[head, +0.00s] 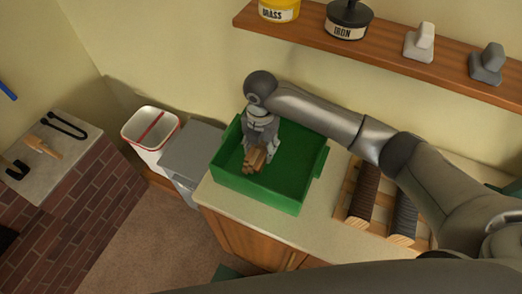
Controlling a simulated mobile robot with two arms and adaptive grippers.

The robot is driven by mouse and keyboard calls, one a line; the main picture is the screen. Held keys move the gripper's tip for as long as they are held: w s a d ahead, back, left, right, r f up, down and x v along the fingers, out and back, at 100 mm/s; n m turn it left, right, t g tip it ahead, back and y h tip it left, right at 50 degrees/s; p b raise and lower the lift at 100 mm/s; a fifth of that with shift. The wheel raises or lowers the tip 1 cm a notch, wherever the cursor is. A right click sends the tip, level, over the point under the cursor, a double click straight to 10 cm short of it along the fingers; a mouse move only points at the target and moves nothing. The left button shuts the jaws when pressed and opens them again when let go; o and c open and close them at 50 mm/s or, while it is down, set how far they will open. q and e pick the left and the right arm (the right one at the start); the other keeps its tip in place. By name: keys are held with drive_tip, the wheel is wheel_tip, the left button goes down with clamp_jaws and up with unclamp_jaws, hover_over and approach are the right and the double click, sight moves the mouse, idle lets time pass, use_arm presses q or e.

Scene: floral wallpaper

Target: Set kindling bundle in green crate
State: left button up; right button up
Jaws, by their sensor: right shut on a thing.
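The green crate (258,190) stands at the left end of the light counter. My right arm reaches across from the right, and my right gripper (257,150) points down inside the crate's outline. It is shut on the kindling bundle (255,159), a small stack of brown sticks. The bundle shows over the crate's inside; I cannot tell whether it touches the crate floor. The gripper hides part of the bundle's top. My left gripper is not in view.
Two brushes (363,191) lie on a wooden rack on the counter right of the crate. A white bin with a red stripe (143,138) and a grey box (188,152) stand left of the counter. A wall shelf (390,48) with tins and blocks runs above.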

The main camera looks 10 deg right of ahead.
sight(261, 147)
drive_tip(key=shift+s+f, duration=0.15)
drive_tip(key=shift+f, duration=0.5)
drive_tip(key=shift+f+p, duration=0.35)
drive_tip(key=shift+f, duration=0.3)
drive_tip(key=o, duration=1.1)
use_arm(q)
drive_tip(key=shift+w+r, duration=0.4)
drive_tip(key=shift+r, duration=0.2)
use_arm(e)
drive_tip(key=shift+r, duration=0.3)
wheel_tip(261, 147, up, 11)
drive_tip(key=b, duration=0.3)
drive_tip(key=shift+f, duration=0.2)
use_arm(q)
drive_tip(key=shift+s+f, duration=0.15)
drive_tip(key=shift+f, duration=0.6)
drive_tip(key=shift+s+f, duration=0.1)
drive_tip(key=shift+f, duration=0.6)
use_arm(e)
drive_tip(key=shift+r, duration=0.5)
